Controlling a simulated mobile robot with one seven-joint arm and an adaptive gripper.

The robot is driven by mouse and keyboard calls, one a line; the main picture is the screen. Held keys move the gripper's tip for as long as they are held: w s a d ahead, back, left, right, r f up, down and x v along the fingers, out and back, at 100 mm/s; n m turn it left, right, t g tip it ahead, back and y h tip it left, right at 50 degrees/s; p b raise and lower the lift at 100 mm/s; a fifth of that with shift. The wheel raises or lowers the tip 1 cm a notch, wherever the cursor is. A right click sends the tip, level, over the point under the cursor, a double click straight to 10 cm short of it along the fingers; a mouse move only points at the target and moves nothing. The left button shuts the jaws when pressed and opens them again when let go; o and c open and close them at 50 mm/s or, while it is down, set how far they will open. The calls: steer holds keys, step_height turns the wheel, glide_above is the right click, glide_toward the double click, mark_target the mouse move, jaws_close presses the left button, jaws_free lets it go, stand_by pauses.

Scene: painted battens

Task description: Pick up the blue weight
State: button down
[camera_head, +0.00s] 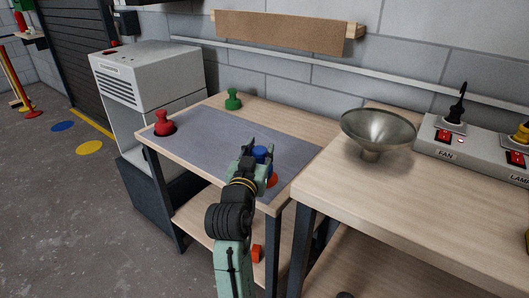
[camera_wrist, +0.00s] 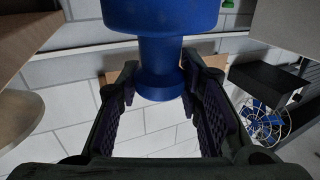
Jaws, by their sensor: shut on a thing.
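The blue weight (camera_head: 262,153) is over the right part of the grey mat (camera_head: 200,133) on the small wooden table, partly hidden by my gripper (camera_head: 256,158). In the wrist view the blue weight (camera_wrist: 160,68) fills the top middle, with its narrow neck between the two fingers of my gripper (camera_wrist: 158,92). My gripper is shut on that neck. I cannot tell whether the weight touches the mat. A red weight (camera_head: 163,124) stands at the mat's left edge. A green weight (camera_head: 233,99) stands at the table's back.
An orange-red item (camera_head: 271,180) shows beside my gripper, and another (camera_head: 257,253) is on the lower shelf. A metal funnel (camera_head: 372,135) and a switch panel (camera_head: 475,143) are on the right bench (camera_head: 400,195). A grey cabinet (camera_head: 150,85) stands left.

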steer(key=s+a+p, duration=0.2)
steer(key=s+p, duration=0.2)
steer(key=s, duration=0.1)
steer(key=s+a+r+p, duration=0.1)
steer(key=s+a+p, duration=0.2)
steer(key=s, duration=0.3)
steer(key=shift+s+a+r+p, duration=0.2)
steer(key=shift+a+r+p, duration=0.1)
steer(key=shift+p, duration=0.35)
